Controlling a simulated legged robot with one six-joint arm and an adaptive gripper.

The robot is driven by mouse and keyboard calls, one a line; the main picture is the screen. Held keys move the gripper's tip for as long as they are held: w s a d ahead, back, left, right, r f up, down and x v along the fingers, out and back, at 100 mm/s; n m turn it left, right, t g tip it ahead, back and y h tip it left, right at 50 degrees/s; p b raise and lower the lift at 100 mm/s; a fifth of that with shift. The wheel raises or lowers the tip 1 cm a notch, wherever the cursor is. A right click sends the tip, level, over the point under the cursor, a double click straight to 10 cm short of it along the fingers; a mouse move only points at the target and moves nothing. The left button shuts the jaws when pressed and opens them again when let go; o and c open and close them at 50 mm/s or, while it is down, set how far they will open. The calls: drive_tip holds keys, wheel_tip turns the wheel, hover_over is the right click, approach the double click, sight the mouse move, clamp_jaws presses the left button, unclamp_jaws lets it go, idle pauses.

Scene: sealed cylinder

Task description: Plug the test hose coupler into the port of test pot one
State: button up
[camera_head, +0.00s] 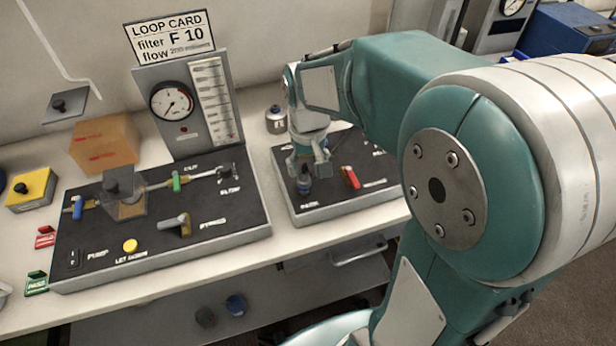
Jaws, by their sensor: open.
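A dark upright fitting (304,183), likely the test hose coupler, stands by a label that seems to read PARK on the right-hand black panel (335,205). My gripper (307,172) points down just above and around the top of this fitting, with its fingers apart. I cannot tell whether the fingers touch it. A small metal pot (277,121) with a dark top stands behind the panel's left corner. No pot is legibly marked as one, and its port cannot be made out. My arm hides the panel's right side.
A red lever (351,177) sits right of the gripper. The left panel (85,255) carries valves, a yellow button (130,246) and a clear block with a dark knob. A gauge board (188,110) with a loop card (172,37) stands behind. An orange block (104,144) is at left.

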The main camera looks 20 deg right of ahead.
sight(304, 172)
drive_tip(key=f, duration=0.1)
drive_tip(key=a+f, duration=0.1)
drive_tip(key=f, duration=0.1)
drive_tip(key=shift+a+f, duration=0.3)
drive_tip(key=shift+f, duration=0.1)
drive_tip(key=shift+d+f, duration=0.2)
drive_tip(key=shift+f, duration=0.1)
drive_tip(key=shift+d, duration=0.3)
drive_tip(key=shift+a, duration=0.3)
drive_tip(key=shift+d, duration=0.2)
drive_tip(key=shift+a, duration=0.15)
clamp_jaws()
